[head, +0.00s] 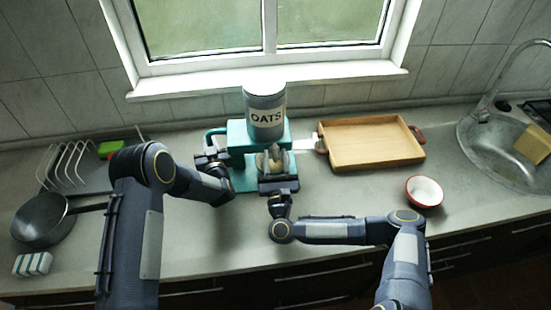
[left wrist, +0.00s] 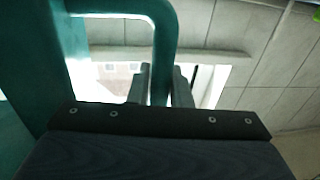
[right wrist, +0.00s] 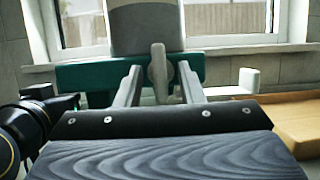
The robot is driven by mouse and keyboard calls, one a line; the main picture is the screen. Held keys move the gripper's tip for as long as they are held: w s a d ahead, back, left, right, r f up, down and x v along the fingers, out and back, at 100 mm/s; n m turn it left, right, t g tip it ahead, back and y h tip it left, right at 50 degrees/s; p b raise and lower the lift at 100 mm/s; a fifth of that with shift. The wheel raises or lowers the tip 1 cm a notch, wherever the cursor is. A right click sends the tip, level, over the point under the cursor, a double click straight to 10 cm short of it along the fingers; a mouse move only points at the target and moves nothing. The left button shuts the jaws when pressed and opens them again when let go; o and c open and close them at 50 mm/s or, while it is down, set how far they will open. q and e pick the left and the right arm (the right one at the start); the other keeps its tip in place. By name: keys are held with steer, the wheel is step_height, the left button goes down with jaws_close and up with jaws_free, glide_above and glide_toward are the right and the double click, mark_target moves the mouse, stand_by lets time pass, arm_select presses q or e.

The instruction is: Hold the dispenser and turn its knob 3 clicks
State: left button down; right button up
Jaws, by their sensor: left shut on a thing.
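The dispenser is a teal stand (head: 243,180) with a grey canister (head: 265,115) labelled OATS on top. A teal loop handle (left wrist: 165,45) is on its left side. My left gripper (head: 212,160) is shut on this handle, with the bar between its fingers (left wrist: 162,88) in the left wrist view. The beige knob (right wrist: 158,72) is on the dispenser's front below the canister. My right gripper (right wrist: 160,88) is open in front of the dispenser, its fingers on either side of the knob with gaps showing. In the head view the right gripper (head: 275,165) partly hides the knob.
A wooden tray (head: 370,143) lies right of the dispenser, with a pale flat piece (head: 304,144) between them. A red-rimmed bowl (head: 424,192) and the sink (head: 495,150) are further right. A dish rack (head: 70,170), pan (head: 40,222) and striped sponge (head: 33,264) are at left.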

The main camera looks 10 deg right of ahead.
arm_select(q)
steer(key=shift+r, duration=0.1)
arm_select(e)
steer(key=shift+s, duration=0.1)
steer(key=v, duration=1.1)
steer(key=shift+s+f, duration=0.25)
steer(key=shift+s, duration=0.1)
arm_select(q)
steer(key=c, duration=1.3)
jaws_free()
steer(key=shift+o, duration=0.2)
steer(key=shift+s, duration=0.1)
steer(key=s+d, duration=0.2)
steer(key=s, duration=1)
step_height(320, 180, up, 6)
steer(key=shift+w+a+f, duration=0.1)
steer(key=shift+w, duration=0.05)
arm_select(e)
steer(key=shift+f, duration=0.25)
